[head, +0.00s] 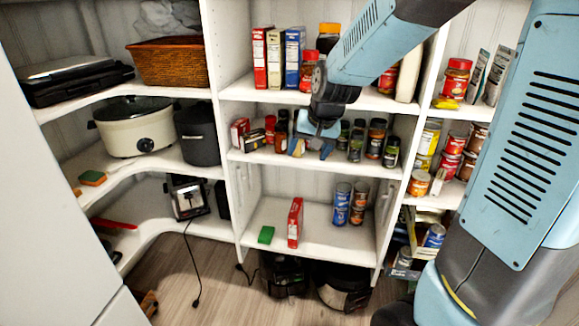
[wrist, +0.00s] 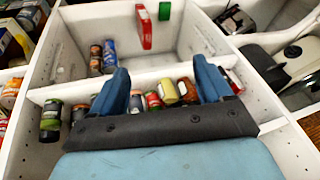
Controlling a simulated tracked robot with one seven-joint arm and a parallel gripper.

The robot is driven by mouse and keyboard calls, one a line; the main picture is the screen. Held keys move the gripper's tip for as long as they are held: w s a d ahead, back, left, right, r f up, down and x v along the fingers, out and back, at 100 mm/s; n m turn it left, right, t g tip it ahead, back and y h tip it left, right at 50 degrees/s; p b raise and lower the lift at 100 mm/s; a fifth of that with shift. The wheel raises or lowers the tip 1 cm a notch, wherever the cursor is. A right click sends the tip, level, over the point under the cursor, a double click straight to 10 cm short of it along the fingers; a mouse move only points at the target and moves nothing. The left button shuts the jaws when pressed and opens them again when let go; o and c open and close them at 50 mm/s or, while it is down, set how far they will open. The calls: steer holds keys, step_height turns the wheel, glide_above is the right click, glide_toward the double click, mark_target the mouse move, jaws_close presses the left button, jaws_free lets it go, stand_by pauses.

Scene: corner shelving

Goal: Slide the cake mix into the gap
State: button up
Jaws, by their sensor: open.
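A red box (head: 295,222) stands upright on the lower middle shelf; it may be the cake mix, but its label is too small to read. It also shows in the wrist view (wrist: 144,27), beyond my fingers. My gripper (head: 312,149) is in front of the middle shelf, above and apart from this box. In the wrist view my gripper (wrist: 160,64) has its two blue fingers spread, with nothing held between them. On the upper shelf stand a red box (head: 260,57), a cream box (head: 275,57) and a blue box (head: 293,57). I cannot tell which gap is meant.
A green item (head: 266,235) lies left of the lower red box. Blue cans (head: 342,204) stand to its right, with bare shelf between. Spice jars (head: 375,138) crowd the middle shelf. Shelf edges and an upright divider (head: 228,150) bound the bay.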

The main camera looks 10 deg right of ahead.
steer(key=s+d+r, duration=0.3)
steer(key=s, duration=0.4)
steer(key=s+d+r+n+h, duration=0.1)
steer(key=s+d+r, duration=0.2)
steer(key=s, duration=0.4)
steer(key=s+d+r+t, duration=0.1)
steer(key=s+d+r, duration=0.2)
steer(key=s+r, duration=0.2)
steer(key=shift+s+d+n+h, duration=0.3)
steer(key=shift+s+n+h, duration=0.1)
steer(key=shift+s, duration=0.75)
